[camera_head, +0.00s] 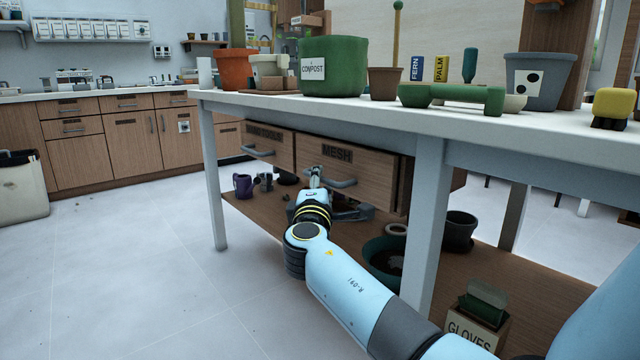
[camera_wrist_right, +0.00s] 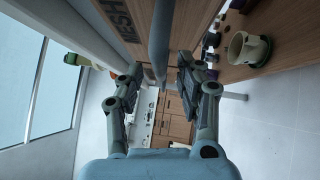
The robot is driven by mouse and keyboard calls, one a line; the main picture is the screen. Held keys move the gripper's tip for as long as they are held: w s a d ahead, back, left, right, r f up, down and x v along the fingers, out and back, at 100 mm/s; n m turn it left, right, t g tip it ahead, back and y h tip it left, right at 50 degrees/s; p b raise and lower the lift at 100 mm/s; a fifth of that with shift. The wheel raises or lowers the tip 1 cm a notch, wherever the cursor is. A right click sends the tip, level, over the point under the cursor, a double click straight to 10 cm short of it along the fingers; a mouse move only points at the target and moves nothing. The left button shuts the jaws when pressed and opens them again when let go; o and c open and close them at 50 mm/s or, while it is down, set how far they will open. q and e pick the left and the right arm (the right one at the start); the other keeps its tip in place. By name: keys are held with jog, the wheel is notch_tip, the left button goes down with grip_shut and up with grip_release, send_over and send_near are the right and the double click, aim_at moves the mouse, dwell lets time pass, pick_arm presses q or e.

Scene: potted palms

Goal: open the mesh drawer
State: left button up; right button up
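The mesh drawer (camera_head: 376,172) has a wooden front marked MESH and hangs under the white table. I cannot tell whether it is fully closed. Its grey bar handle (camera_head: 342,183) shows in the head view, partly behind my right gripper (camera_head: 315,178). In the right wrist view the handle (camera_wrist_right: 160,38) runs between the spread fingers of the right gripper (camera_wrist_right: 160,70), with gaps seen on both sides. The fingers are open and not closed on the bar. The drawer front (camera_wrist_right: 135,32) is just beyond them. My left gripper is not in view.
A second labelled drawer (camera_head: 268,148) is left of the mesh drawer. Table legs (camera_head: 427,225) stand on both sides. The lower shelf (camera_head: 262,205) holds a purple mug (camera_head: 243,186), a green bowl (camera_head: 384,262) and a gloves box (camera_head: 477,325).

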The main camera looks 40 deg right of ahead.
jog(key=shift+x, duration=1.15)
grip_shut()
